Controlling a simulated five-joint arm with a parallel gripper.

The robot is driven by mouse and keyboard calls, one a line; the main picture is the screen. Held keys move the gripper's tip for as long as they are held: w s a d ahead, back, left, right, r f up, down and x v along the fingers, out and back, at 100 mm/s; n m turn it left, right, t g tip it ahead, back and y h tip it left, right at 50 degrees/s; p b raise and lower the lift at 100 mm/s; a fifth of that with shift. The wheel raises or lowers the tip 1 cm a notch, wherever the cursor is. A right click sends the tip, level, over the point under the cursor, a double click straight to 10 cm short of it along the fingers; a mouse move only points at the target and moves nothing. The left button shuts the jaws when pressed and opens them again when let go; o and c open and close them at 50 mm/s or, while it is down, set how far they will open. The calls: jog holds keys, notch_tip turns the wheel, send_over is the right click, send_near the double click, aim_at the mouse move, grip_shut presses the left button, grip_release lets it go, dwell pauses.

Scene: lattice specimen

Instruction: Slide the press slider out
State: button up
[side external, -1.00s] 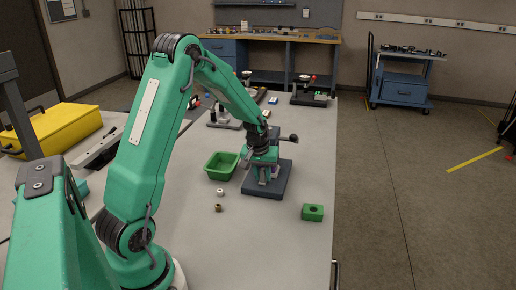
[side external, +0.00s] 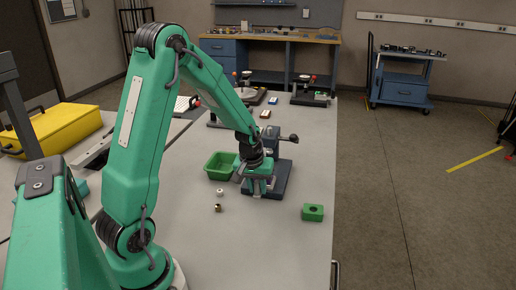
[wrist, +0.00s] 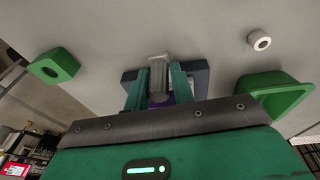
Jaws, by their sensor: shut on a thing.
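The press has a dark base (side external: 283,182) and stands on the grey table, with a dark knob at its upper right. My gripper (side external: 259,183) is low over the front left part of the press. In the wrist view my gripper (wrist: 158,88) has its two teal fingers on either side of a grey part and a purple part (wrist: 161,100), which I take to be the press slider. The fingers hide much of the slider. The base (wrist: 200,74) shows behind the fingers.
A green tray (side external: 220,167) stands close to the left of the press; a white ring (side external: 220,192) and a small metal nut (side external: 217,208) lie in front of it. A green block with a hole (side external: 313,212) sits to the right.

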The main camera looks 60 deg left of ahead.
jog(key=o, duration=0.7)
jog(key=shift+o, duration=0.2)
jog(key=shift+v, duration=2.75)
